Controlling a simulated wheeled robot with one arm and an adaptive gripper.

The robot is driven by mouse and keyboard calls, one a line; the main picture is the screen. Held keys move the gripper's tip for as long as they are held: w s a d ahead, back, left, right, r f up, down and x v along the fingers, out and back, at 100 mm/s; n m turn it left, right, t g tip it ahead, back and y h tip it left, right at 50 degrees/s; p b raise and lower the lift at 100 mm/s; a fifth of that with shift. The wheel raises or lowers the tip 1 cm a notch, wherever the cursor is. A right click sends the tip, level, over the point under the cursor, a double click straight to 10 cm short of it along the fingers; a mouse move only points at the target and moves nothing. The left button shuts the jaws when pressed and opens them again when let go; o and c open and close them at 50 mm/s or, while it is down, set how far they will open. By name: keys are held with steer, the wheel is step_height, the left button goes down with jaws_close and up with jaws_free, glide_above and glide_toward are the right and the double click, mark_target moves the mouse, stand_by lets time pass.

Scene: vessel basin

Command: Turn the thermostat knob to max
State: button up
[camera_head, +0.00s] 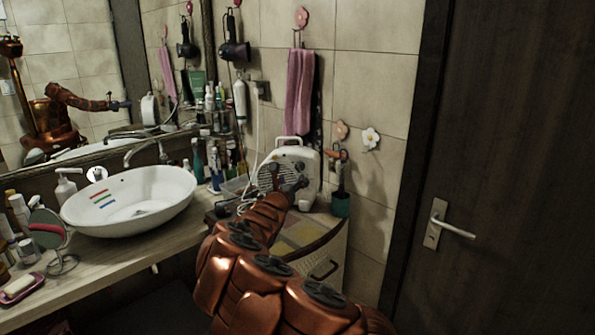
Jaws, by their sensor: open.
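A white portable heater (311,157) with a top handle and a round front grille stands on the low cabinet right of the basin. My copper-coloured arm reaches up to it from the bottom of the view. My gripper (299,181) is in front of the heater's lower right face and overlaps it in the picture. The gripper is open, and I see nothing held in it. I cannot make out the thermostat knob; that part of the heater's face is small and partly covered by the gripper. Whether the fingers touch the heater, I cannot tell.
A green cup (340,205) with items stands right of the heater. Several bottles (213,165) stand at its left, beside the white basin (130,203). A pink towel (299,92) hangs above the heater. A dark door (510,170) is at the right.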

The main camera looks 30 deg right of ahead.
mark_target(298, 170)
steer(key=shift+p+x, duration=1.55)
steer(key=shift+x, duration=2.25)
jaws_close()
